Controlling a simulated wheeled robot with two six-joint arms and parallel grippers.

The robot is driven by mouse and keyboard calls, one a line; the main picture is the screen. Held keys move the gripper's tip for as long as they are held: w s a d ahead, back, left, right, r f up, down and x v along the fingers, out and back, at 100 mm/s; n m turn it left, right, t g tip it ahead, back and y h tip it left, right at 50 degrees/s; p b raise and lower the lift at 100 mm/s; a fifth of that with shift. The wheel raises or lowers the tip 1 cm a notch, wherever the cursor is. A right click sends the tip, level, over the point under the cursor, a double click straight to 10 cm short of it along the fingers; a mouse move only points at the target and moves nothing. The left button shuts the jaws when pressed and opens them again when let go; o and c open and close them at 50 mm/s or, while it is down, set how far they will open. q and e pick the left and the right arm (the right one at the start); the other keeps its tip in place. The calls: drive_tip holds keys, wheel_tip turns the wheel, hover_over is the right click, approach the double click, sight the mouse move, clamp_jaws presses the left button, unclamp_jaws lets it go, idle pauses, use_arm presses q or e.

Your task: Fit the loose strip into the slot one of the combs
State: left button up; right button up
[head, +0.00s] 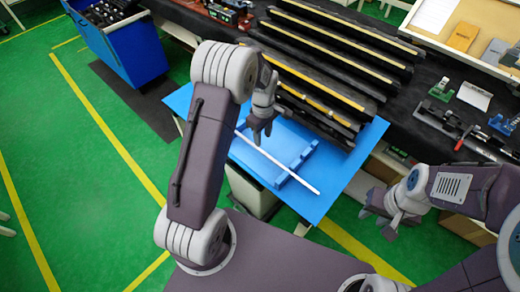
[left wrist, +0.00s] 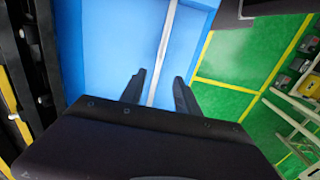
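The loose strip (head: 278,163) is a thin white bar lying diagonally across the blue board (head: 343,160). It passes along the front of a raised blue fixture (head: 292,151), which appears to carry the combs. I cannot make out the slots, or whether the strip sits in one. My left gripper (head: 262,132) points down over the strip's left half. In the left wrist view its fingers (left wrist: 158,88) are apart, with the strip (left wrist: 163,50) running between or below them. My right gripper (head: 385,214) is empty, off the board to the right, its fingers apart.
Long black rails with yellow strips (head: 330,62) lie behind the board on a dark bench. Clamps (head: 445,88) and small parts are on the bench at right. A blue cabinet (head: 125,50) stands at back left. Green floor is open at left.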

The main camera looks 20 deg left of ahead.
sight(261, 151)
use_arm(q)
wheel_tip(261, 151, down, 2)
drive_tip(key=shift+s+f+p, duration=0.1)
drive_tip(key=shift+f+p, duration=0.15)
drive_tip(key=shift+p, duration=0.1)
drive_tip(key=shift+w+f, duration=0.2)
drive_tip(key=shift+f, duration=0.25)
drive_tip(key=shift+a+f+p, duration=0.15)
drive_tip(key=shift+f+p, duration=0.2)
drive_tip(key=shift+f, duration=0.05)
drive_tip(key=f, duration=0.2)
drive_tip(key=f+p, duration=0.1)
drive_tip(key=shift+w+a+f, duration=0.1)
drive_tip(key=shift+a+f, duration=0.15)
drive_tip(key=shift+f, duration=0.15)
drive_tip(key=shift+w+f, duration=0.1)
drive_tip(key=shift+f, duration=0.15)
clamp_jaws()
